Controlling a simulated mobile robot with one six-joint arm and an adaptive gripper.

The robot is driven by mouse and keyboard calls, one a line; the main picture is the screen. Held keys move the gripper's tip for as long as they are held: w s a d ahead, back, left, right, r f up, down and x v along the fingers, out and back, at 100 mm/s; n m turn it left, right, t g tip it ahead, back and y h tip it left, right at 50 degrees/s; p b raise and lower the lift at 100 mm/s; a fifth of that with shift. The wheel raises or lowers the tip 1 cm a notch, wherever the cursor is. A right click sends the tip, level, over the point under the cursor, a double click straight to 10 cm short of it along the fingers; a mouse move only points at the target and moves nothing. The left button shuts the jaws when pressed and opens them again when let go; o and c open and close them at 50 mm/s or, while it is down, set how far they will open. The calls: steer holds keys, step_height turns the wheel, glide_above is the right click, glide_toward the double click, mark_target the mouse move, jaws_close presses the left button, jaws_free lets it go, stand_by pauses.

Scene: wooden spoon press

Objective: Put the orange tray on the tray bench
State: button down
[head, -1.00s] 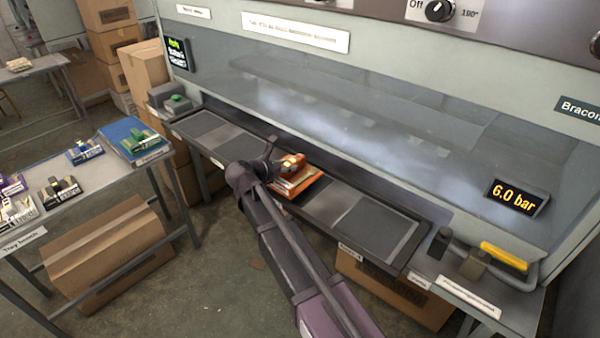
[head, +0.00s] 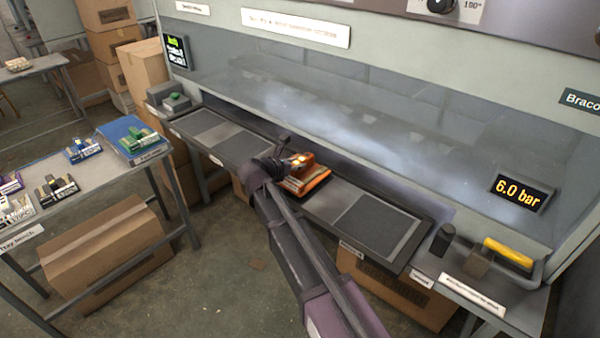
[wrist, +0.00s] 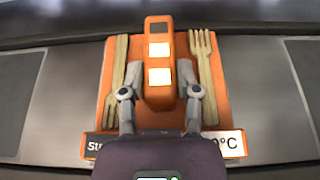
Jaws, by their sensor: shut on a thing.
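The orange tray (head: 318,184) is at the middle of the long dark press bed. In the wrist view the orange tray (wrist: 217,115) carries a wooden fork on the right and another wooden utensil on the left. An upright orange block (wrist: 158,100) with lit squares stands at its middle. My gripper (wrist: 158,80) is shut on this block, one finger on each side; it also shows in the head view (head: 288,166). I cannot tell whether the tray touches the bed. The tray bench (head: 112,180) is at the left, labelled at its front.
The press front (head: 400,120) rises behind the bed. A yellow-handled lever (head: 508,252) is at the right.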

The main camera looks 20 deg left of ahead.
steer(key=shift+f+b, duration=0.4)
steer(key=shift+f, duration=0.3)
steer(key=shift+f, duration=0.2)
steer(key=shift+c, duration=1.6)
jaws_free()
steer(key=p+v, duration=0.4)
steer(key=v, duration=1)
steer(key=shift+p, duration=0.4)
steer(key=shift+d, duration=0.1)
steer(key=shift+f, duration=0.1)
